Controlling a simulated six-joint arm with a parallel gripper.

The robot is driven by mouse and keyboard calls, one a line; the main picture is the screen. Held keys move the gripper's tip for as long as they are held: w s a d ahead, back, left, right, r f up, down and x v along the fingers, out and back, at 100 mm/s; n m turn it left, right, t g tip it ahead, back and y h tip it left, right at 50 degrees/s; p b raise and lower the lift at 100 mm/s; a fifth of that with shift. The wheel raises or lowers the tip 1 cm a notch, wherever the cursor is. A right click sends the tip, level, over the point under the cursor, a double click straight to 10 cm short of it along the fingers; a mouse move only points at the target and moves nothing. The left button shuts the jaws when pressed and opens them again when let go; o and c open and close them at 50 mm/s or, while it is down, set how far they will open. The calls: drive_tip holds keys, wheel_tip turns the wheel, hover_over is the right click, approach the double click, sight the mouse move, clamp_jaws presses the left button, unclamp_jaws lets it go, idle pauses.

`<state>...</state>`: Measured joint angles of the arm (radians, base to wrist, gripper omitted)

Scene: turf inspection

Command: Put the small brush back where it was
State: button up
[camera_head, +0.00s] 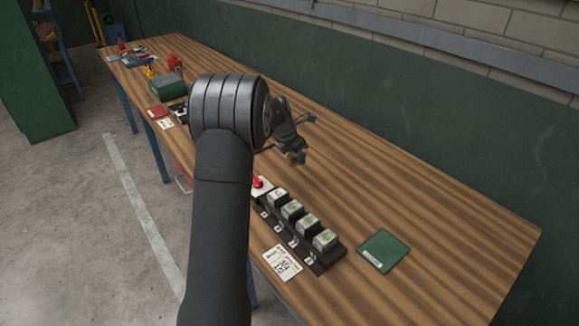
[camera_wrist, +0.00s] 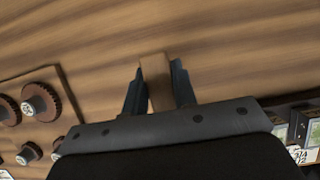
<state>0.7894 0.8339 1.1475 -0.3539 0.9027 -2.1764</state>
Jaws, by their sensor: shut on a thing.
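My gripper (camera_wrist: 159,88) is shut on a tan, wood-coloured piece, which appears to be the small brush (camera_wrist: 156,78). It sits between the two dark fingers in the wrist view; its bristles cannot be made out. In the head view my gripper (camera_head: 296,150) is over the middle of the wooden table, behind and to the right of my arm. A small tan bit of the brush (camera_head: 298,157) shows at its fingertips. I cannot tell whether the brush touches the table.
A black rack (camera_head: 325,257) with several turf samples stands near the front edge, beside a green pad (camera_head: 382,250) and a white card (camera_head: 282,262). A dark-edged board with round brown pieces (camera_wrist: 38,100) is left in the wrist view. The table's back strip is clear.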

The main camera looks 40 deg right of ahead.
drive_tip(key=w, duration=0.1)
drive_tip(key=w+f, duration=0.1)
drive_tip(key=w, duration=0.1)
drive_tip(key=shift+a+f, duration=0.35)
drive_tip(key=shift+f, duration=2.05)
drive_tip(key=shift+f, duration=0.1)
drive_tip(key=o, duration=1)
drive_tip(key=shift+c, duration=0.2)
drive_tip(key=v, duration=1.2)
